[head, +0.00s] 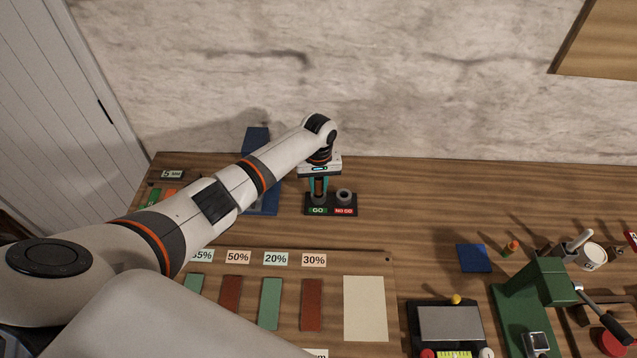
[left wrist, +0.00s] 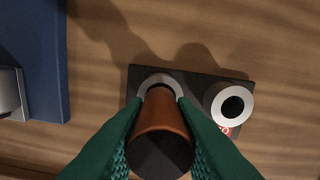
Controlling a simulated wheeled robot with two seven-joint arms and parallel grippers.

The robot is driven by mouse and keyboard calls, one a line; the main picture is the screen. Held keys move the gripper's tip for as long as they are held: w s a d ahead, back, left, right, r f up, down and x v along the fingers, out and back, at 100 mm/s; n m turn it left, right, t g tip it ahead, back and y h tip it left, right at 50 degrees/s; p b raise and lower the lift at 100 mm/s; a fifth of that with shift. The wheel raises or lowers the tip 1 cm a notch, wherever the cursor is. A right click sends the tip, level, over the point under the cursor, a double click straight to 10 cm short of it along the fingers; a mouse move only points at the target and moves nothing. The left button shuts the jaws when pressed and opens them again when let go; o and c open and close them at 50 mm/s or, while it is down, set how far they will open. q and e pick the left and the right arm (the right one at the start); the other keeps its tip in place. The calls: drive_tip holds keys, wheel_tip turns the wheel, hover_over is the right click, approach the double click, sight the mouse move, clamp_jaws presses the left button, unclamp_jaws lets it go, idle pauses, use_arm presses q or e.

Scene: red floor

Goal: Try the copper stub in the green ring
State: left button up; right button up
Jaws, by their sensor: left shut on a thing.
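My left gripper (head: 319,188) is shut on the copper stub and holds it over the GO ring on the dark gauge block (head: 331,208). In the left wrist view the copper stub (left wrist: 161,118) is between the green finger pads, its dark end face toward the camera. Its far end overlaps the opening of the GO ring (left wrist: 160,78), the one over the green GO label (head: 317,210). I cannot tell whether the tip is inside or just above. The NO GO ring (left wrist: 232,104) beside it is empty; it also shows in the head view (head: 345,195). My right gripper is out of view.
A blue stand (head: 256,140) is close on the left of the gauge block. A wooden board with coloured strips (head: 270,303) lies in front. A green press (head: 545,285), a blue pad (head: 474,258) and a cup (head: 592,257) stand right. The table right of the block is clear.

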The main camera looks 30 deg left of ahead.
use_arm(q)
drive_tip(key=shift+f+b, duration=0.5)
drive_tip(key=shift+f, duration=0.35)
drive_tip(key=shift+r, duration=0.1)
idle(1.0)
drive_tip(key=shift+r+p, duration=0.85)
drive_tip(key=shift+p, duration=0.3)
drive_tip(key=shift+r, duration=0.1)
wheel_tip(320, 180, up, 3)
drive_tip(key=shift+f+p, duration=0.2)
drive_tip(key=shift+p, duration=1.05)
drive_tip(key=shift+r, duration=1.1)
